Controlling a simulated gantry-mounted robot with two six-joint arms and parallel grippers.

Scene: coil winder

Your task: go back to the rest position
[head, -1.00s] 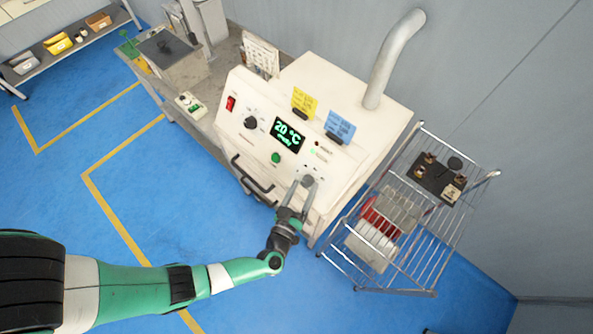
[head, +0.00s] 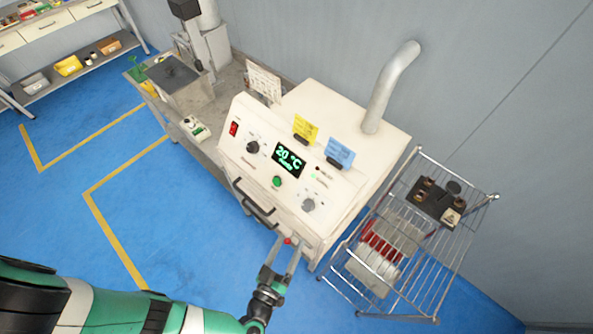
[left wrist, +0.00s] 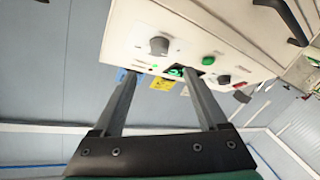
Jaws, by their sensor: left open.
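My left gripper (head: 284,258) is in front of the lower front of a cream-coloured oven-like machine (head: 345,95). Its two fingers are spread apart with nothing between them. In the left wrist view the open fingers (left wrist: 165,85) point toward the machine's control panel, upside down there. The panel has a display (head: 289,159) reading 20 °C, a red switch (head: 233,129), a green button (head: 277,181) and two dark or grey knobs, the right knob (head: 308,205) being just above my gripper. My right gripper is not in view.
A wire rack cart (head: 420,270) stands right of the machine, with a dark fixture (head: 437,200) on top. A workbench (head: 215,150) runs to the left. A handle (head: 253,203) sticks out from the machine's front. Blue floor (head: 200,235) is free at lower left.

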